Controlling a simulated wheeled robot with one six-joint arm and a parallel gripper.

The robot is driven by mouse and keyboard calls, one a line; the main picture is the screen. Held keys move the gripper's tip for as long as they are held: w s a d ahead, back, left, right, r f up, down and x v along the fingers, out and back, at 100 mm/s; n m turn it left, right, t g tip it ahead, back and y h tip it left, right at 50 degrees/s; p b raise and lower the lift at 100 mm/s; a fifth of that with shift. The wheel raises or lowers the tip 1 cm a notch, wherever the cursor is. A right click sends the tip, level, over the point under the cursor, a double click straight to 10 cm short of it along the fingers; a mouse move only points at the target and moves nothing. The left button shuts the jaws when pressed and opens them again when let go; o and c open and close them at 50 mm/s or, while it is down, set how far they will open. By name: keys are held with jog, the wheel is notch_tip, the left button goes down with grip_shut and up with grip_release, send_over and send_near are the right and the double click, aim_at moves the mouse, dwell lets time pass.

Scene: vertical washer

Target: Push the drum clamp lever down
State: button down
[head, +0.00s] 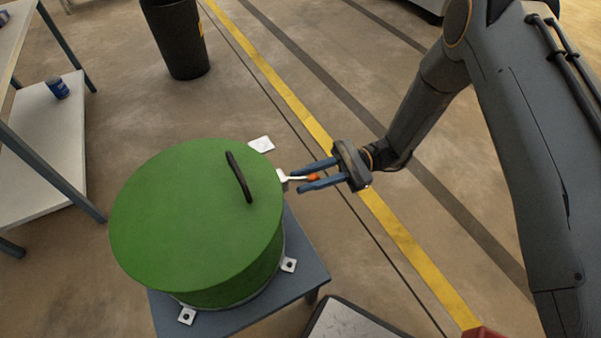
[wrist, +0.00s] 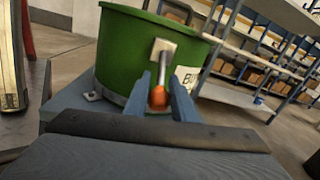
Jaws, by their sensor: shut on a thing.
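The green drum (head: 190,220) stands on a blue-grey stand and has a black handle on its lid. The drum clamp lever (head: 299,178) sticks out from the drum's right side, a thin metal rod with an orange knob. In the wrist view the lever (wrist: 161,75) runs from a pale plate on the drum toward me. My gripper (head: 306,174) is at the lever, and its two blue fingers are shut on the orange knob end. The fingers also show in the wrist view (wrist: 158,92), one on each side of the knob.
The stand (head: 285,297) has white bolted tabs on top. A black bin (head: 180,40) stands at the back. A shelf with a blue can (head: 57,88) is at the left. A dark plate-topped object (head: 350,322) lies at the front. Floor right of the drum is open.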

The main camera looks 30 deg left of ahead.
jog(key=shift+f, duration=0.2)
dwell(0.5)
jog(key=c, duration=1.6)
grip_release()
jog(key=shift+w, duration=0.15)
jog(key=shift+o, duration=0.4)
jog(key=v, duration=0.7)
jog(key=shift+w+d+f+p, duration=0.2)
jog(key=shift+p, duration=0.1)
jog(key=shift+r+g, duration=0.1)
jog(key=shift+g, duration=0.2)
